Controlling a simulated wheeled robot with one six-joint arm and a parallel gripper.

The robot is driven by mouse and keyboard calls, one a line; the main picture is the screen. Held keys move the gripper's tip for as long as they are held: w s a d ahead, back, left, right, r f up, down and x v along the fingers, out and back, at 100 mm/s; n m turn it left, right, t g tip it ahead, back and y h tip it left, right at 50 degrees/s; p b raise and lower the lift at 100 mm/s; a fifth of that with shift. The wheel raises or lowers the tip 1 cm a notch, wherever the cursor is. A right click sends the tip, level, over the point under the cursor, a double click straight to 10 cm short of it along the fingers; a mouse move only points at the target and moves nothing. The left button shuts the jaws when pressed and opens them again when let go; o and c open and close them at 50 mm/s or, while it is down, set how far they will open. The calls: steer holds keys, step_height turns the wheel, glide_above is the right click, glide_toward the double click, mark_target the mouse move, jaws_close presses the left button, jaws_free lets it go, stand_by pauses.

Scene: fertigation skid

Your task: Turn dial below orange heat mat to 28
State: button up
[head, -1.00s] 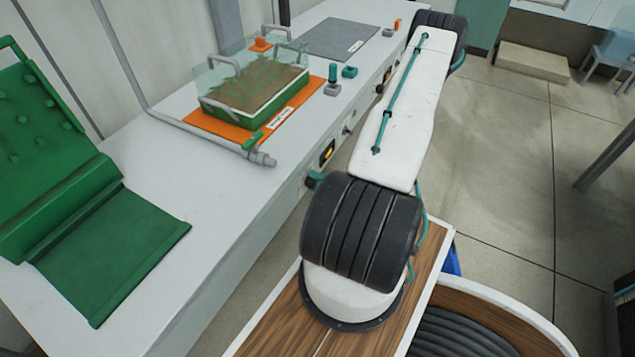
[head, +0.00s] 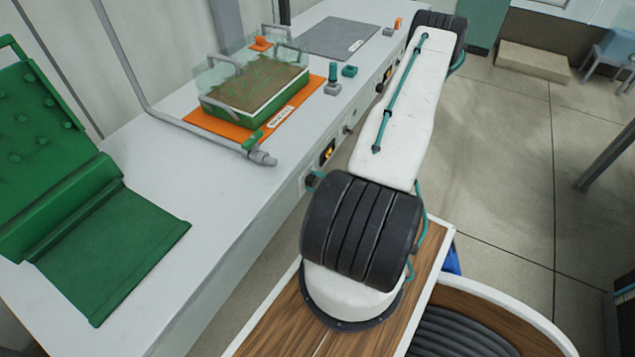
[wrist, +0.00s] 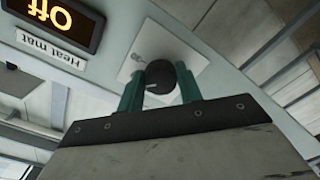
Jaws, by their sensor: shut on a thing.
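The dial, a dark round knob (wrist: 161,78), sits on a pale square plate on the bench's front panel in the wrist view. My gripper (wrist: 160,88) has its two green fingers on either side of the knob, shut on it. A light pointer mark shows on the knob; I cannot read a number at it. Beside it, upside down, an orange display (wrist: 56,20) reads "Off" above a label (wrist: 51,50) reading "Heat mat". In the head view the orange heat mat (head: 203,122) lies on the bench under a clear-lidded green tray (head: 255,90). My arm hides the gripper there.
A grey pipe (head: 190,124) runs along the bench beside the orange mat. A dark grey mat (head: 343,38) and small teal-topped parts (head: 333,80) sit farther along. Floor at right is mostly clear.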

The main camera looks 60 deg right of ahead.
stand_by(0.4)
steer(key=o, duration=1)
